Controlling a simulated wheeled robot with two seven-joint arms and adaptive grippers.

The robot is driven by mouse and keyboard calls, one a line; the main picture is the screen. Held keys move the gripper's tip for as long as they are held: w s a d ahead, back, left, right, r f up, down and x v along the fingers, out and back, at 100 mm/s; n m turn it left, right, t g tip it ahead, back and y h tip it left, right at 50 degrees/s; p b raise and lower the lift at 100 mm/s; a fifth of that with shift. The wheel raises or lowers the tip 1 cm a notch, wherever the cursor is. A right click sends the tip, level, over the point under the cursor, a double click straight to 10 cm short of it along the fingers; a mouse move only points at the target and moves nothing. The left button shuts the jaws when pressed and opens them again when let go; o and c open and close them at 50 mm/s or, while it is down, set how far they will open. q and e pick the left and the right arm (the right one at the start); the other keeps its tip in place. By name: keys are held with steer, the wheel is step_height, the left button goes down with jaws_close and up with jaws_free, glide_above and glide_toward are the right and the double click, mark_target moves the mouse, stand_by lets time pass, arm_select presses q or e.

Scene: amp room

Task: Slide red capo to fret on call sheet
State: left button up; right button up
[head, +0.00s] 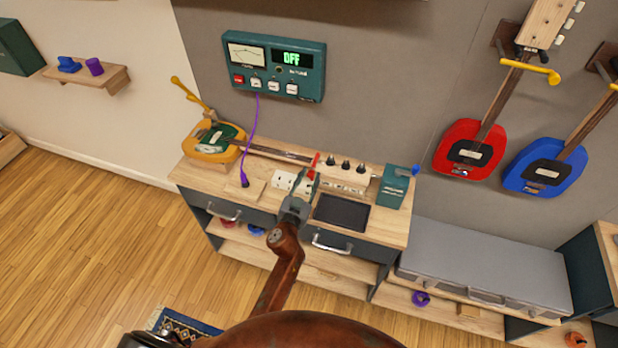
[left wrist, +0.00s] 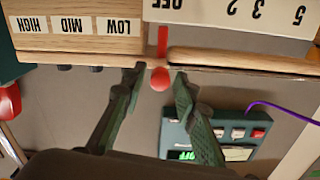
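The red capo (head: 316,160) sits at the right end of the neck of the yellow guitar (head: 211,150) on the workbench. In the left wrist view the capo (left wrist: 160,78) shows as a red stem with a round red knob, beside the neck (left wrist: 240,60). My left gripper (head: 303,184) reaches over the bench; in the left wrist view its fingers (left wrist: 159,76) are apart, one on each side of the knob, with gaps visible. I cannot make out a call sheet for certain. My right gripper is not in view.
A wooden box with knobs (head: 345,175) and a white numbered panel (left wrist: 240,12) stand close to the capo. A teal meter box (head: 275,66) reading OFF hangs above, with a purple cable (head: 251,135). A dark pad (head: 342,212) lies on the bench.

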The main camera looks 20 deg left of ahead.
arm_select(q)
jaws_close()
stand_by(0.3)
